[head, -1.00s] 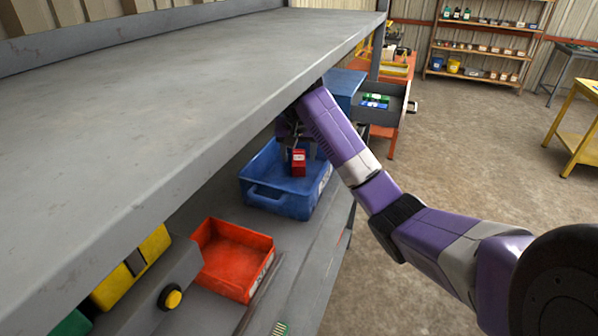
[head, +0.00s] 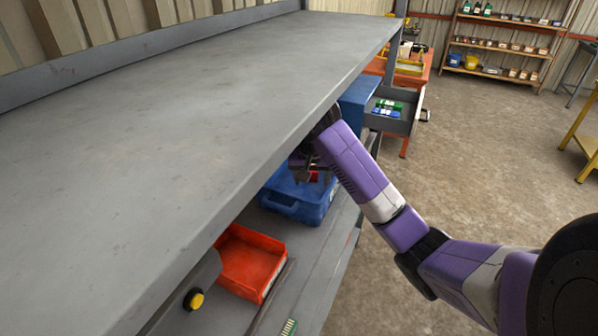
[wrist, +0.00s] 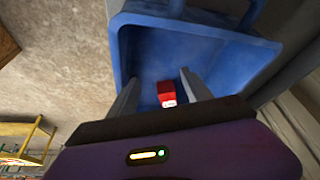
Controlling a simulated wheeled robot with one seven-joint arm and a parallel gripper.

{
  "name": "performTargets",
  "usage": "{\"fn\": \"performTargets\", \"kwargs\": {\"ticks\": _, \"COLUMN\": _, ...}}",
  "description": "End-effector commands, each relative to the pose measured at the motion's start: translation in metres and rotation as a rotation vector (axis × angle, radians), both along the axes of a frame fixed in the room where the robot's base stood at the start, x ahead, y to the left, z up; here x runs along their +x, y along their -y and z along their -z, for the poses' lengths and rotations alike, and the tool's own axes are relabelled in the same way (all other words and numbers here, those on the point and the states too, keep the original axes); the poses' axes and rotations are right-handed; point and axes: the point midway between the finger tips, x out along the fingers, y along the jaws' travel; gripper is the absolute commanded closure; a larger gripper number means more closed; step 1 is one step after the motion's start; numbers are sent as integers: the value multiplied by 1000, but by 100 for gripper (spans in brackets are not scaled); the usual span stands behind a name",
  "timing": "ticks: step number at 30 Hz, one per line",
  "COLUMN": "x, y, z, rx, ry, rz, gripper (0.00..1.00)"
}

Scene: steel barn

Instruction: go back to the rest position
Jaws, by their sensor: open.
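My gripper (head: 306,172) is at the opening of the blue bin, below the edge of the grey upper shelf. In the wrist view its two fingers (wrist: 160,76) are spread apart and it is open. A red block with a white label (wrist: 167,92) lies inside the blue bin (wrist: 222,39) and appears between the fingers, with gaps on both sides. In the head view the gripper hides most of the block, and only bits of red show. The blue bin (head: 292,208) stands on the lower shelf, partly hidden by the upper shelf.
The grey upper shelf (head: 180,110) overhangs the bins and lies close to my arm. A red-orange bin (head: 250,262) stands nearer on the lower shelf. A grey drawer (head: 395,122) with green and blue items stands beyond. Open floor (head: 480,150) lies to the right.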

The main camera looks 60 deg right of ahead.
Motion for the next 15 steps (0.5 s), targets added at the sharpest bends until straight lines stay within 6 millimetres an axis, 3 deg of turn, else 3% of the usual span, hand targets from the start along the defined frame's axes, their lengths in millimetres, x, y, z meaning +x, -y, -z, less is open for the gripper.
{"fn": "performTargets", "kwargs": {"ticks": 10, "x": 0, "y": 0, "z": 0, "rx": -2, "ry": -2, "rz": -7, "gripper": 42}}
{"fn": "performTargets", "kwargs": {"ticks": 15, "x": 26, "y": 8, "z": -11, "rx": -64, "ry": 81, "rz": -97, "gripper": 42}}
